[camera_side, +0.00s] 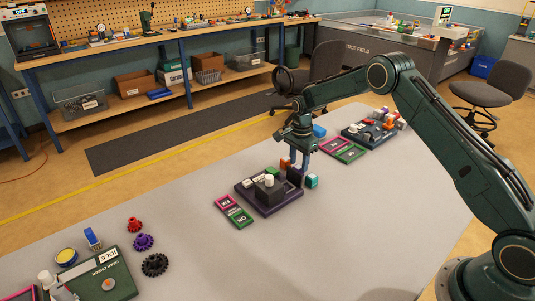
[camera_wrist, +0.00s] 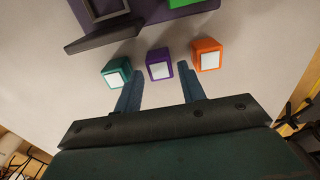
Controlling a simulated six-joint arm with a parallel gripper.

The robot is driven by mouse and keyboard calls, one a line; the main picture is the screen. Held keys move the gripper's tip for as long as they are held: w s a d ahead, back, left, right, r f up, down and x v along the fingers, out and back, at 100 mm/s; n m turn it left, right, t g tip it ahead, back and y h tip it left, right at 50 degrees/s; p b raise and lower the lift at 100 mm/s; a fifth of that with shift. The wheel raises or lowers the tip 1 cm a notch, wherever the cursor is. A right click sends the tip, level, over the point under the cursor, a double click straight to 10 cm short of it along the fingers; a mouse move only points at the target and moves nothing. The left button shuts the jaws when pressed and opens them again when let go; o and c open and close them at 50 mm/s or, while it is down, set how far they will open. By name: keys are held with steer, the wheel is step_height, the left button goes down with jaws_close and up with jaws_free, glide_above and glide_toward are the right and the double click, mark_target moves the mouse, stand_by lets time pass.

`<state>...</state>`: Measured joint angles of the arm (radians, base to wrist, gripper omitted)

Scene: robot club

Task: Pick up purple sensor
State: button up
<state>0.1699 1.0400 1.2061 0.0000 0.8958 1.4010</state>
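The purple sensor (camera_wrist: 160,67) is a small purple cube with a pale top face. It stands between a teal cube (camera_wrist: 117,73) and an orange cube (camera_wrist: 207,55) in the wrist view. My gripper (camera_wrist: 160,82) is open, with its two blue fingers apart and the purple sensor in line with the gap between them. In the side view my gripper (camera_side: 301,164) points down over the row of cubes, and a dark purple block (camera_side: 294,176) shows beside it. I cannot tell whether the fingertips reach down around the sensor.
A dark purple board (camera_side: 248,202) with a dark block and white knob stands close beside the cubes. Pink and green cards (camera_side: 238,217) lie in front of it. Another loaded board (camera_side: 352,134) is farther back. The grey table (camera_side: 370,215) is clear at right.

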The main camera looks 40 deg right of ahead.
steer(key=shift+f, duration=1.4)
steer(key=c, duration=0.7)
